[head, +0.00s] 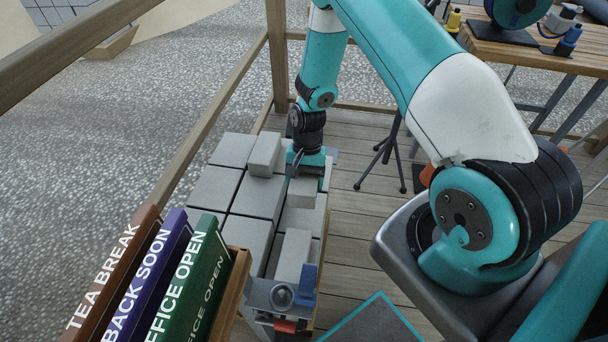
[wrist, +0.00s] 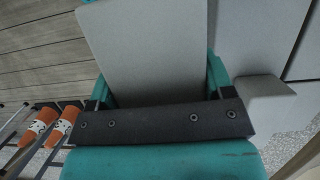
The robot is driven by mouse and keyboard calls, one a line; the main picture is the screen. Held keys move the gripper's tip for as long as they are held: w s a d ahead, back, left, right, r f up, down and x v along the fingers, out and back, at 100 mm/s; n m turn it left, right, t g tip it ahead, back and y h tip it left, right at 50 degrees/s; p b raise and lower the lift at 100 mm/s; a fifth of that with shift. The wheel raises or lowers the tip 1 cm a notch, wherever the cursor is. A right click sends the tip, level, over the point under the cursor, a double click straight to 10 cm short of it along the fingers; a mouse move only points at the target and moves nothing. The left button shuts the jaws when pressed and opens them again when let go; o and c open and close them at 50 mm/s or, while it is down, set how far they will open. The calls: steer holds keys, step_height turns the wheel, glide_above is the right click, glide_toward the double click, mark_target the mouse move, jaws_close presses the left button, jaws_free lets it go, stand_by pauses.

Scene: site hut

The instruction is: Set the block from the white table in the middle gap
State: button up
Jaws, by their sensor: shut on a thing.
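My gripper (head: 304,176) points down over grey slabs (head: 212,188) beside the wooden rail. It is shut on a pale grey block (head: 302,191), which fills much of the wrist view (wrist: 150,45) between the two teal fingers. Another grey block (head: 264,154) stands behind and left of the gripper, and a longer one (head: 293,254) lies in front. The held block is between these two in the head view. I cannot tell whether its underside touches the slabs. The gap's edges are partly hidden by the gripper and block. No white table is clearly visible.
Upright signs (head: 188,265) in a wooden holder stand at the front left. A blue clamp-like part (head: 306,284) is at the near end of the slabs. A tripod (head: 382,150) stands right of the gripper. Orange cones (wrist: 42,124) show in the wrist view.

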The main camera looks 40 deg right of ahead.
mark_target(305, 217)
steer(key=shift+f, duration=0.45)
steer(key=shift+f+b, duration=4.5)
steer(key=shift+f, duration=1.2)
steer(key=o, duration=1.7)
steer(key=p+v, duration=0.2)
steer(key=v, duration=1.5)
steer(key=shift+d+r+p, duration=0.15)
steer(key=shift+p, duration=0.15)
